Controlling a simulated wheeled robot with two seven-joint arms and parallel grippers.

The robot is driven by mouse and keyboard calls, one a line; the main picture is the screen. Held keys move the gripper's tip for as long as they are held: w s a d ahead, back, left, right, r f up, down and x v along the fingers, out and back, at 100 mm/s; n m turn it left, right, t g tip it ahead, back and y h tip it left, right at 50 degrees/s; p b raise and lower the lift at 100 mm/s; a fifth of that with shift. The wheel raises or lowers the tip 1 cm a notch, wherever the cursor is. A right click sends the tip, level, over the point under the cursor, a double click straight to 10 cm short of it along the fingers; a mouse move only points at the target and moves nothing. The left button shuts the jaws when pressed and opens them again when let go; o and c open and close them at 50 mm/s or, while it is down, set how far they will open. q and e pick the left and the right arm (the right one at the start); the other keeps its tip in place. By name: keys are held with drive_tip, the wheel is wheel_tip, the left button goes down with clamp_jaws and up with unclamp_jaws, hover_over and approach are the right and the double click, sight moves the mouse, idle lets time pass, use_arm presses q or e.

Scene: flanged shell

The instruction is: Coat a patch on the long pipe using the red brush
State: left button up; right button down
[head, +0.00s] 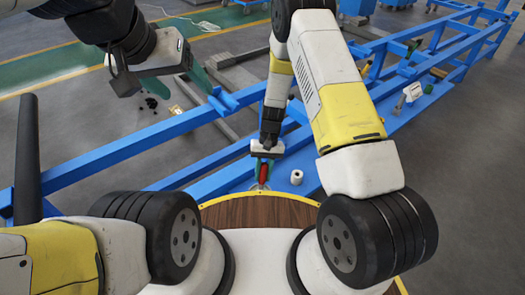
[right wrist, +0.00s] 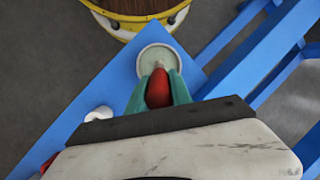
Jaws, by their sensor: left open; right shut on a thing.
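The red brush (right wrist: 158,88) is between the teal fingers of my right gripper (right wrist: 160,92), which is shut on it. In the head view the brush (head: 263,173) points down from my right gripper (head: 263,160). In the right wrist view its lower end overlaps a round pale dish (right wrist: 158,58) on a blue surface; I cannot tell whether they touch. My left gripper (head: 202,82) is open, with no object visible in it, at the upper left, above the blue frame. I cannot pick out the long pipe with certainty in either view.
A white cylinder (head: 296,177) stands on the blue surface; it also shows in the right wrist view (right wrist: 98,114). Long blue rails (head: 110,148) run across the scene. A white-and-red item (head: 411,92) rests on the blue platform at the right. Grey floor (head: 460,180) is clear there.

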sight(263, 165)
drive_tip(key=shift+r, duration=3.5)
